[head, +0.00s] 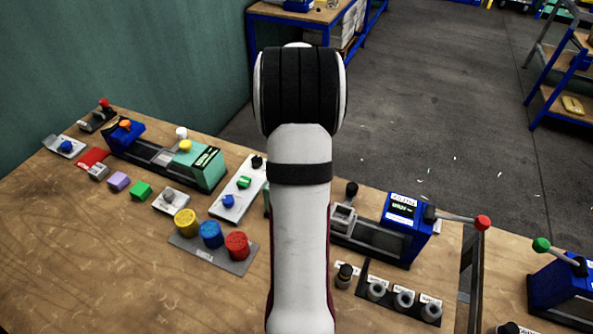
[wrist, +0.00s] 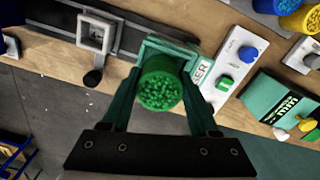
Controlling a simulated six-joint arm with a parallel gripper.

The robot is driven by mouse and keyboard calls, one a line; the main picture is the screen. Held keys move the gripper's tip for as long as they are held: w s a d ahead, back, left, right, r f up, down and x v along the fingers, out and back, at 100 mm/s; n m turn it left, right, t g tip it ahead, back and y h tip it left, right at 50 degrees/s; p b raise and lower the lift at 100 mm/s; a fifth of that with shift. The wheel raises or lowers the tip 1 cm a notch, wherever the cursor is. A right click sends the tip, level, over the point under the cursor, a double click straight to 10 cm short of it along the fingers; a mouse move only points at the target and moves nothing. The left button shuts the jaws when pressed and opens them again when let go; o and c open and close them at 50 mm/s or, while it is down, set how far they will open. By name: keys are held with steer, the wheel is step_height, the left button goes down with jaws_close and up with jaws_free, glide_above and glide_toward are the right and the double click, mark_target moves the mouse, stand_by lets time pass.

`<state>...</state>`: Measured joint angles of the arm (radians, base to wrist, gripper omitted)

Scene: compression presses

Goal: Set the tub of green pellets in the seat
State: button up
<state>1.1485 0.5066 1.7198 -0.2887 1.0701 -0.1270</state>
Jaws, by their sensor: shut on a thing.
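In the wrist view a green tub (wrist: 160,72) full of green pellets is between the two teal fingers of my gripper (wrist: 160,82). The gripper is shut on it. Just beyond the tub is a green square frame (wrist: 148,46), which looks like the seat. The tub overlaps the near part of the frame; I cannot tell whether it is above it or partly in it. In the head view my own arm hides the gripper, the tub and most of that frame.
A rack (head: 238,264) holds yellow, blue and red tubs. A blue press (head: 400,225) with a red-knobbed lever stands right of my arm, its grey square holder (wrist: 97,35) left of the tub in the wrist view. A white switch plate (wrist: 240,58) lies close on the right.

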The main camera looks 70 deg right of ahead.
steer(key=shift+f, duration=0.15)
steer(key=o, duration=1.5)
step_height(320, 180, up, 16)
steer(key=w+a+n, duration=0.2)
steer(key=w+a, duration=0.3)
steer(key=a, duration=0.4)
steer(key=w+a+f+n+y, duration=0.1)
steer(key=w+a+n, duration=0.15)
steer(key=a, duration=1.45)
steer(key=s+a+f+n, duration=0.1)
steer(key=s+a+f, duration=0.1)
steer(key=s+a, duration=0.2)
steer(key=s+a+f+n, duration=0.2)
steer(key=s+a, duration=0.1)
steer(key=a, duration=0.3)
steer(key=s+a+f+n, duration=0.2)
steer(key=s+a, duration=0.2)
steer(key=a, duration=0.1)
steer(key=shift+s+f+y, duration=0.25)
steer(key=shift+s+y, duration=0.05)
steer(key=shift+y, duration=0.1)
